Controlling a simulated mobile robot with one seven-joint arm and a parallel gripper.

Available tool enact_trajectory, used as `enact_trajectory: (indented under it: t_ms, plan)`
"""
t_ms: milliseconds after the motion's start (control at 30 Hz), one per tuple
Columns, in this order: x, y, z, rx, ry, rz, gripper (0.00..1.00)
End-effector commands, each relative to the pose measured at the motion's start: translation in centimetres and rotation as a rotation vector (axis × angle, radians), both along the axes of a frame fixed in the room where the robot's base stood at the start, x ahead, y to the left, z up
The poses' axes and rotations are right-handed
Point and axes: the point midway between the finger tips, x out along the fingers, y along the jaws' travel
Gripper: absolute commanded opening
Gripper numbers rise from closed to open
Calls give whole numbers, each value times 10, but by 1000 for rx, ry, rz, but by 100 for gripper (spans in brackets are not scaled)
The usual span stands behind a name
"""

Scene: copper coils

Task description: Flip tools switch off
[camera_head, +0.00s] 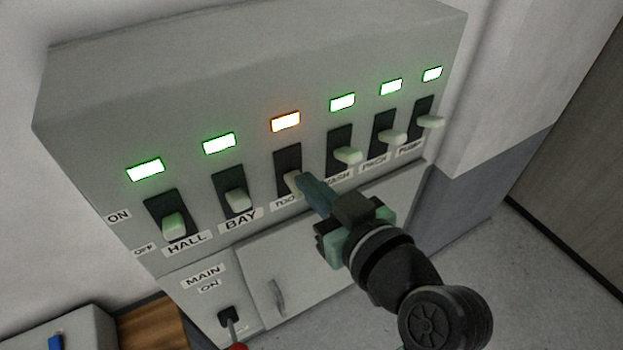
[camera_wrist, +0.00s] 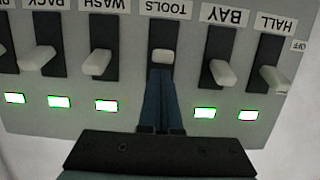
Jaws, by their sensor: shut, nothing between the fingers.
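The tools switch is a pale lever (camera_head: 292,182) in a dark slot, third from the left on the grey panel (camera_head: 250,60). Its TOOLS label (camera_head: 285,201) is partly covered by my gripper. The lamp above it (camera_head: 286,121) glows orange. My gripper (camera_head: 308,188) is shut and empty, its blue fingertips right at the lever. In the upside-down wrist view, the tools lever (camera_wrist: 162,56) sits just beyond the closed fingertips (camera_wrist: 163,74), and its lamp is hidden. I cannot tell whether they touch, nor the lever's exact tilt.
The bay switch (camera_head: 238,198) and wash switch (camera_head: 348,156) stand close on either side. Hall (camera_head: 174,225), pack (camera_head: 392,137) and pump (camera_head: 430,121) switches share the panel; their lamps and the neighbours' are green. A red-tipped main lever (camera_head: 232,330) and cabinet door handle (camera_head: 277,298) are below.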

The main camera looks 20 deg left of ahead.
Motion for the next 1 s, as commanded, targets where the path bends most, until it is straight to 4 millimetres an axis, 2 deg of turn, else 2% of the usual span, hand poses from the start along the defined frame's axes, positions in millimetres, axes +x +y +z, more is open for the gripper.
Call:
enact_trajectory:
  t_ms: [1000]
  plan:
    - [-1, -2, -9, 61, -48, -1, 0]
